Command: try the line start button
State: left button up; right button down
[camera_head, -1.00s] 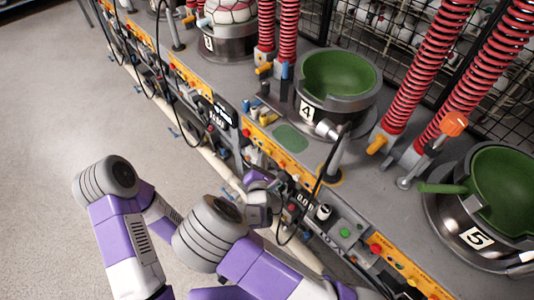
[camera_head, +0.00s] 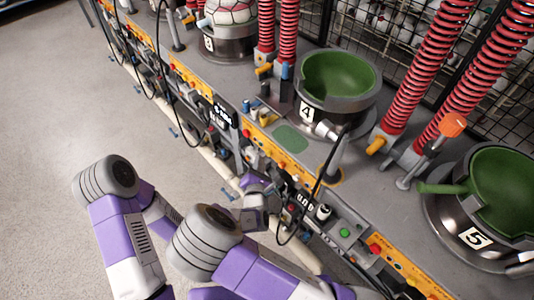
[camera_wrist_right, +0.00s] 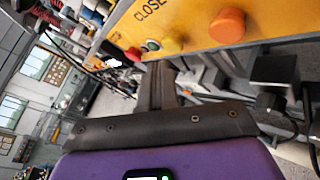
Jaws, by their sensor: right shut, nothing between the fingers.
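Yellow control panels (camera_head: 284,158) run along the front of the machine line. I cannot tell which button is line start. A green button (camera_head: 344,233) and a red button (camera_head: 376,249) sit on the panels right of my right arm. My right gripper (camera_head: 274,190) is at the panel front below station 4, partly hidden by my wrist. In the right wrist view its dark fingers (camera_wrist_right: 156,86) are together and empty, apart from a large orange-red button (camera_wrist_right: 228,25) and a small green button (camera_wrist_right: 152,45) near the word CLOSE. My left gripper is out of view; only its arm shows.
A green bowl press marked 4 (camera_head: 340,85) and another marked 5 (camera_head: 500,195) stand on the grey bench. Black cables (camera_head: 318,180) hang over the panel close to my right wrist. The floor (camera_head: 60,90) at left is clear.

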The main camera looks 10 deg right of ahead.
jog(key=s+a, duration=0.1)
jog(key=a, duration=0.1)
jog(key=s+a+p, duration=0.1)
jog(key=s+a, duration=0.1)
dwell(0.6)
dwell(0.8)
